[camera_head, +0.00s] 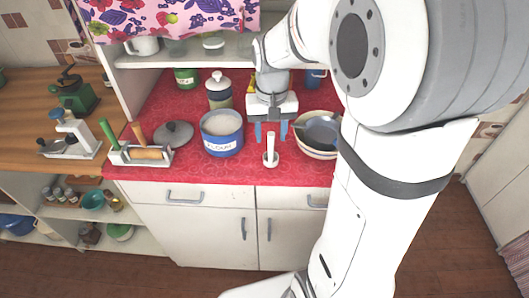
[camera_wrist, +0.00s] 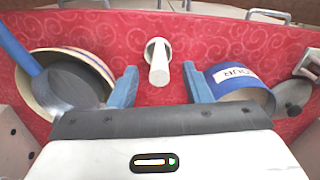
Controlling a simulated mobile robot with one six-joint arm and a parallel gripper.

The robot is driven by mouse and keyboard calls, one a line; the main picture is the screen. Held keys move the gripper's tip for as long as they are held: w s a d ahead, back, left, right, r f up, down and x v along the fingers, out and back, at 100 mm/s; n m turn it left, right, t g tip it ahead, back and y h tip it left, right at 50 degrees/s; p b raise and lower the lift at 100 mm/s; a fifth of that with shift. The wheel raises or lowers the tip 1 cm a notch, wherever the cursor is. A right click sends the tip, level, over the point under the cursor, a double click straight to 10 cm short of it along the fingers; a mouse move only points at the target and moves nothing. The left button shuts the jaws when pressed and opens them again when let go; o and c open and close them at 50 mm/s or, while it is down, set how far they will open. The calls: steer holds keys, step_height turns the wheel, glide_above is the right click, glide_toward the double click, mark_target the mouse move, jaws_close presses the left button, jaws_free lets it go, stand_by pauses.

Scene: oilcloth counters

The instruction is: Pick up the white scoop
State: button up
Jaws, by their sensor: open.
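The white scoop (camera_head: 271,158) stands upright on the red oilcloth near the counter's front edge, its handle pointing up. It also shows in the wrist view (camera_wrist: 159,66), with its round end on the cloth and its handle toward me. My gripper (camera_head: 271,132) is open, with blue fingers pointing down above and around the line of the scoop. In the wrist view, the fingers (camera_wrist: 160,87) are on either side of the scoop's handle, apart from it. Nothing is between them in contact.
A blue flour canister (camera_head: 222,146) stands close left of my gripper. A cream bowl (camera_head: 318,151) holding a dark blue-handled pan (camera_wrist: 70,88) is close right. A grey lid (camera_head: 174,134) and a tool caddy (camera_head: 140,155) lie farther left. A shelf (camera_head: 190,56) overhangs the back.

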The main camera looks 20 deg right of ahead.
mark_target(270, 141)
step_height(270, 141, down, 4)
steer(key=shift+r, duration=0.25)
jaws_close()
stand_by(0.3)
